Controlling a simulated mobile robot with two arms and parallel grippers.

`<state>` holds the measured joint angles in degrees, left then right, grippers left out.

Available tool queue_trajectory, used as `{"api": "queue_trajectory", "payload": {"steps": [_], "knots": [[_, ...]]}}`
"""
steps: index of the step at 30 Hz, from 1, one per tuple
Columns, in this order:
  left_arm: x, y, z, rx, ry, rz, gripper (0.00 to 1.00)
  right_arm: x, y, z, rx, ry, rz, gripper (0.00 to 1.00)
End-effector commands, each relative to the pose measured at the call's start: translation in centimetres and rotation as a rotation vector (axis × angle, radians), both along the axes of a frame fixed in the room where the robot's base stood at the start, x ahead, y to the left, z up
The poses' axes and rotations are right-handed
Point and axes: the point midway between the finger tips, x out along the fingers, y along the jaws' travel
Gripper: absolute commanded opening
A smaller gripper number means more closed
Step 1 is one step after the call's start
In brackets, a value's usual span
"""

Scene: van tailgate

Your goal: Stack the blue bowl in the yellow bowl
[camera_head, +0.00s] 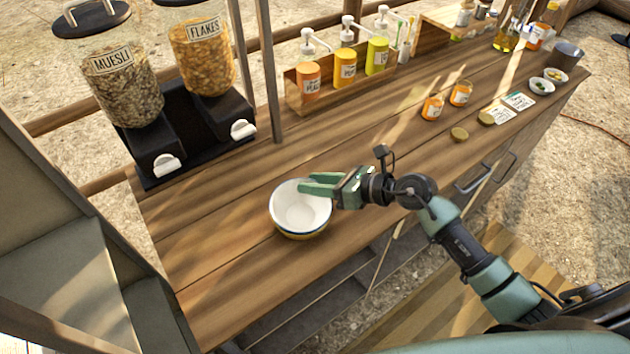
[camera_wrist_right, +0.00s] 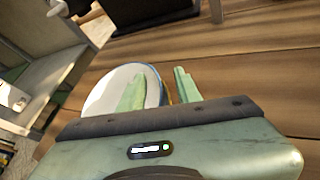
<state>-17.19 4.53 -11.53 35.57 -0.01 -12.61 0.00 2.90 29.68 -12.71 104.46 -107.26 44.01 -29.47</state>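A white-lined bowl with a blue band, the blue bowl (camera_head: 299,207), stands near the table's front edge. A yellow band, which looks like the yellow bowl (camera_head: 301,237), shows just beneath it, so the two appear nested; most of the lower one is hidden. In the right wrist view the blue bowl (camera_wrist_right: 105,91) shows its white inside and blue rim. My right gripper (camera_head: 306,183) is at the bowl's right rim. Its fingers (camera_wrist_right: 160,88) are apart, one over the bowl's inside and one outside the rim. Contact cannot be told. My left gripper is not in view.
Muesli and flakes dispensers (camera_head: 120,85) stand behind left. A wooden rack (camera_head: 340,80) of pump bottles is at the back. Orange jars (camera_head: 447,100), lids and small dishes lie to the right. The table (camera_head: 235,285) is bare left of the bowl.

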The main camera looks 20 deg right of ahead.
Motion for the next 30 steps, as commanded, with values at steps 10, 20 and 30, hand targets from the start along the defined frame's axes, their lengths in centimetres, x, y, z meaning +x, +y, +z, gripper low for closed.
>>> {"api": "queue_trajectory", "payload": {"steps": [10, 20, 30], "knots": [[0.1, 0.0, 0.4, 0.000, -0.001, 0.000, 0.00, -0.5, -0.7, 1.1, -0.002, -0.002, -0.002, 0.34], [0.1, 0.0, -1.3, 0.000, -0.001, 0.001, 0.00, -4.9, -5.7, 3.6, -0.005, 0.000, -0.002, 0.34], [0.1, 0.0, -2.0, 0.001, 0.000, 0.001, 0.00, -7.2, -8.3, 5.5, -0.001, -0.002, 0.000, 0.34]]}}
